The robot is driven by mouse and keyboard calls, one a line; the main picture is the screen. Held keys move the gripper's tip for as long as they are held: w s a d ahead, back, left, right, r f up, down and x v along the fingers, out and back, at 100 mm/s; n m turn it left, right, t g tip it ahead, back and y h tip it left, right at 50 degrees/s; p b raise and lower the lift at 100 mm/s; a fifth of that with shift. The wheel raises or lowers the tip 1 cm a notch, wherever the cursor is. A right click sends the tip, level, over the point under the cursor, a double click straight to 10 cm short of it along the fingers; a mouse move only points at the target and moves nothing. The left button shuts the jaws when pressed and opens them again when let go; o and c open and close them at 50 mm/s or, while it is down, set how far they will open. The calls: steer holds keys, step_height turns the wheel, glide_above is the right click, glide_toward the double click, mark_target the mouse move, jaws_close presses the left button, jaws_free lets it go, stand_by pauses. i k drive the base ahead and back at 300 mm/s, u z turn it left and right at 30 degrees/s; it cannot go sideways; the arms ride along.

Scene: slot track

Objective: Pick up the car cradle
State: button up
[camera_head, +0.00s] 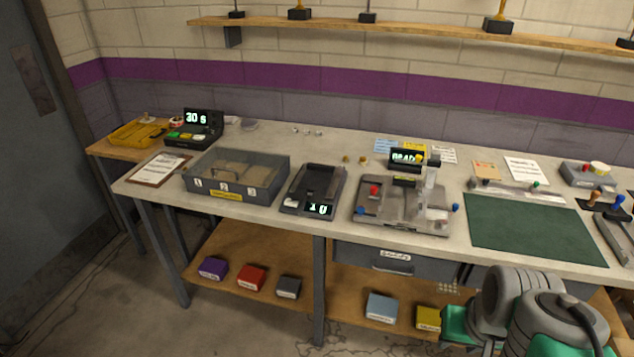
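I cannot tell for sure which thing is the car cradle. A grey metal fixture (400,207) with red and blue knobs and a clear upright part stands on the bench, right of centre. A dark grey tray-like device (313,188) with a lit display sits to its left. At the right edge, a grey piece (615,238) is partly cut off by the frame. My arm's grey and green links fill the bottom right, in front of the bench. My gripper's fingers do not show.
A bare green mat (533,228) lies at right. Several small boxes rest on the lower shelf (230,245). Trophies stand on the wall shelf (420,28).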

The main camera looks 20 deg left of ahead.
mark_target(317, 180)
steer(key=u, duration=2.35)
steer(key=i, duration=0.65)
steer(key=u, duration=0.35)
